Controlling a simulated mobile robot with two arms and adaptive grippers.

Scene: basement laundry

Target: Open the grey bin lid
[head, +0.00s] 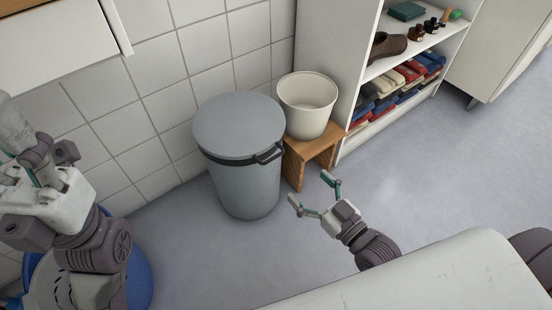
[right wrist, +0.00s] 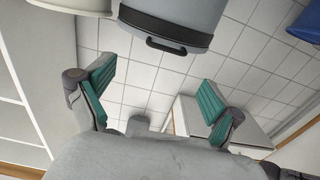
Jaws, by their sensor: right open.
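The grey bin (head: 245,185) stands on the floor against the tiled wall, with its round grey lid (head: 238,125) lying flat and shut on top. A dark handle (head: 269,153) sticks out from the lid's front right edge. In the right wrist view the bin (right wrist: 185,12) is at the top, with the dark handle (right wrist: 166,45) facing the gripper. My right gripper (head: 312,194) is open and empty, in front and to the right of the bin, apart from the handle. My left arm is at the left edge of the head view; its fingertips cannot be made out clearly.
A cream bucket (head: 307,108) stands on a small wooden stool (head: 311,152) close to the bin's right. A white shelf unit (head: 352,110) with shoes and folded cloths is behind. A blue tub (head: 138,272) is below my left arm. The floor before the bin is clear.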

